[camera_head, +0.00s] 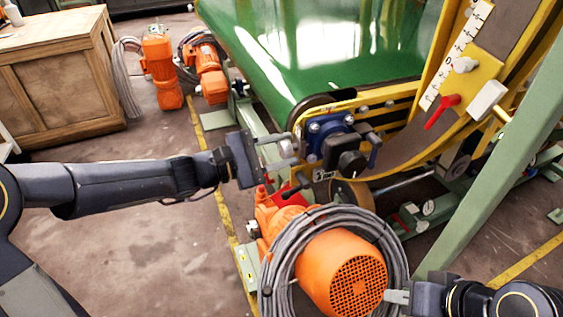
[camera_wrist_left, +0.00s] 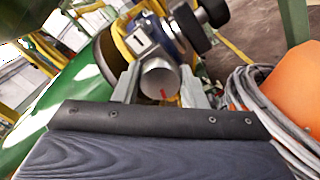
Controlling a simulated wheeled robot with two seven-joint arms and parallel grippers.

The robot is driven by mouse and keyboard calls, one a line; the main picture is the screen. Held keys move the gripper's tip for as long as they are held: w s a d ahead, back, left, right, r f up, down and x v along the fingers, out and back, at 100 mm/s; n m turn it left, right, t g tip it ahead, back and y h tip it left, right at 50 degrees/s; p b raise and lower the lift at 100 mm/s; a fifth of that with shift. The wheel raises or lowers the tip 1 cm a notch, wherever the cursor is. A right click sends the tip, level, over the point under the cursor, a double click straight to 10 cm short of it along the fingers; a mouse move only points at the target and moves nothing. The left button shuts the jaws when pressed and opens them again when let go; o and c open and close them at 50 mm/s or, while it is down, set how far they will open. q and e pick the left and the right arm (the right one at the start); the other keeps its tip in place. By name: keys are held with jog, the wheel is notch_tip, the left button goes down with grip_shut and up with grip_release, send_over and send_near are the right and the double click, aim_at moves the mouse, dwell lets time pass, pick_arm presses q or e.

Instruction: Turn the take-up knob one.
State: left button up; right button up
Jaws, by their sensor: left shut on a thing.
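The take-up knob (camera_head: 287,148) is a short grey cylinder on the blue-and-black unit (camera_head: 333,138) at the end of the yellow conveyor frame. In the left wrist view the knob (camera_wrist_left: 160,79) shows its round grey face with a red mark. My left gripper (camera_head: 283,152) comes in from the left and is shut on the knob, one finger on either side. Its fingers (camera_wrist_left: 162,92) also flank the knob in the left wrist view. My right gripper (camera_head: 398,296) is at the lower right, beside the orange motor; its finger gap cannot be made out.
A large orange motor (camera_head: 345,273) with coiled grey cable (camera_head: 281,262) stands below the knob. A green post (camera_head: 500,155) slants on the right. A red lever (camera_head: 442,111) sits on the yellow frame.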

pick_arm(q)
jog(key=shift+f+m+b, duration=0.1)
jog(key=shift+m+b, duration=0.95)
jog(key=shift+m, duration=0.05)
pick_arm(e)
jog(key=shift+f, duration=1.45)
pick_arm(q)
jog(key=o, duration=1)
jog(key=p+v, duration=0.2)
jog(key=v, duration=0.6)
pick_arm(e)
notch_tip(320, 180, up, 2)
jog(key=shift+r, duration=0.1)
